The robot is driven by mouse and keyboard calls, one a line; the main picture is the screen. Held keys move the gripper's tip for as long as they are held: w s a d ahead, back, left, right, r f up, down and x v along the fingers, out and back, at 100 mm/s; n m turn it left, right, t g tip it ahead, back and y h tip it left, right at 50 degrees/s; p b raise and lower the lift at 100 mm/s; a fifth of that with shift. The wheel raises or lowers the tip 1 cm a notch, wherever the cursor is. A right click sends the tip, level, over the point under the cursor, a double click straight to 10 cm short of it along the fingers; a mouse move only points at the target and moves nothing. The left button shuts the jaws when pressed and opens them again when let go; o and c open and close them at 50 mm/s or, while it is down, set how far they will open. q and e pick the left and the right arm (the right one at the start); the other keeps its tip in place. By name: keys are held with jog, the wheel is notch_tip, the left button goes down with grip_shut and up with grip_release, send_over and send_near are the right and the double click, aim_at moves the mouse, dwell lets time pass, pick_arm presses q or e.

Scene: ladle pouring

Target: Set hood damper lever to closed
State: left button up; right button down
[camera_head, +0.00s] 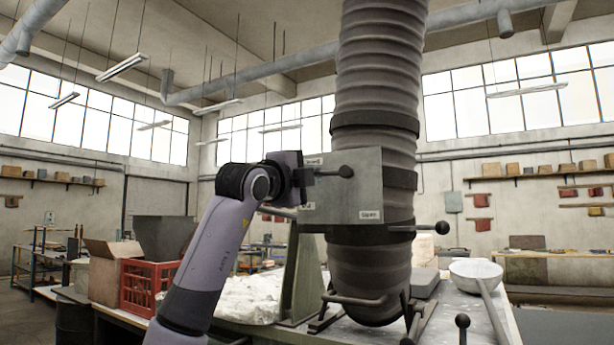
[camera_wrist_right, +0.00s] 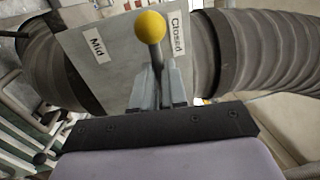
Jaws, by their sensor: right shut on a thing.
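The hood damper lever shows in the wrist view as a rod with a yellow ball knob (camera_wrist_right: 151,27). My right gripper (camera_wrist_right: 155,88) is shut on the rod just below the knob. The lever stands between the "Mid" label (camera_wrist_right: 97,46) and the "Closed" label (camera_wrist_right: 177,33), nearer "Closed". In the head view my right gripper (camera_head: 308,174) is at the upper left of the grey damper plate (camera_head: 366,185), beside a dark-looking ball knob (camera_head: 346,171). The gripper and wrist hide part of the plate's left side. My left gripper is not in view.
The ribbed duct (camera_head: 384,80) rises behind the plate. A rod with a black ball (camera_head: 441,227) sticks out right of it. Below are a worktable with a white bowl-shaped ladle (camera_head: 475,272), a red crate (camera_head: 147,287) and a pale heap (camera_head: 250,297).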

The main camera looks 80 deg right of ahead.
jog(key=c, duration=1.2)
grip_release()
jog(key=shift+o, duration=0.2)
jog(key=b+v, duration=0.1)
jog(key=v, duration=0.6)
jog(key=shift+b, duration=0.3)
jog(key=shift+a, duration=0.15)
